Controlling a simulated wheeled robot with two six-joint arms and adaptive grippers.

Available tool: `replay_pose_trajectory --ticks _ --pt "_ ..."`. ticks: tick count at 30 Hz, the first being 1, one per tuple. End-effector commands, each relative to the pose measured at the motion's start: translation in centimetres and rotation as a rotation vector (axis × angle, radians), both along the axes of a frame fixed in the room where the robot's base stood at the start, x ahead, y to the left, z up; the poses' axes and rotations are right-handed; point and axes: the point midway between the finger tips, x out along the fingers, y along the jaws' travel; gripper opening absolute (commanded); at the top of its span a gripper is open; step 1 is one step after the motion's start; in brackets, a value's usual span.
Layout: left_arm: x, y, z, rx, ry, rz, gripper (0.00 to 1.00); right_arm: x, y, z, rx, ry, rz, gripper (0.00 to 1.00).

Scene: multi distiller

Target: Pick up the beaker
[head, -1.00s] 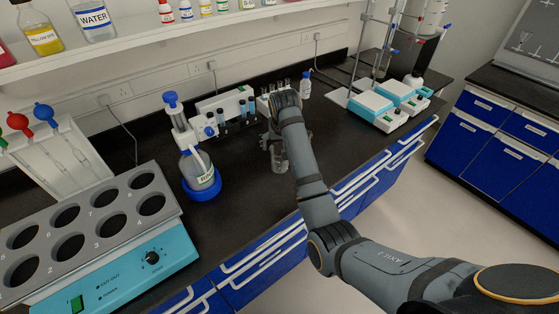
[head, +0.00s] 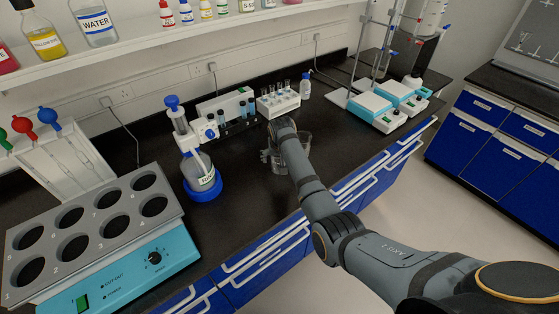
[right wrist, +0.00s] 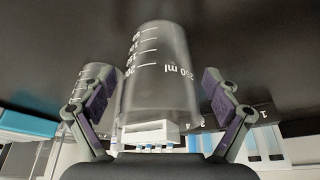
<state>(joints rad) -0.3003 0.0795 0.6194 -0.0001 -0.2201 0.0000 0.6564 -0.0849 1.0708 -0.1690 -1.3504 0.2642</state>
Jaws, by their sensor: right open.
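A clear glass beaker (head: 277,168) stands on the black bench, partly hidden behind my right gripper and wrist. My right gripper (head: 272,156) is low over the bench at the beaker. In the right wrist view the beaker (right wrist: 158,70), with white graduations and a "250 ml" mark, stands between the two open fingers of the gripper (right wrist: 158,98). A small gap shows on each side. A second clear graduated vessel (right wrist: 97,72) shows behind the left finger. My left gripper is not in view.
A teal heating block (head: 150,258) is at front left. Teal-topped stirrers (head: 375,108) stand at right.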

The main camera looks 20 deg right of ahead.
Motion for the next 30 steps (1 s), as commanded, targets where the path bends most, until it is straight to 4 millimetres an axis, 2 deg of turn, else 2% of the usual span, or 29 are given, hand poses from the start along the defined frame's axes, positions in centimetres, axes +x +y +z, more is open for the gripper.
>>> replay_pose_trajectory --ticks 6,19,30 --pt "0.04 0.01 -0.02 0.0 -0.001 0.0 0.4 0.07 -0.02 -0.05 0.0 -0.002 0.0 0.88" --pt "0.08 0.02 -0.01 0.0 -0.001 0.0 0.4 0.05 -0.02 -0.04 0.0 -0.001 0.0 0.29" --pt "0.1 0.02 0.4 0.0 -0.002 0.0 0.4 0.08 -0.09 0.35 0.0 -0.002 0.0 0.29"
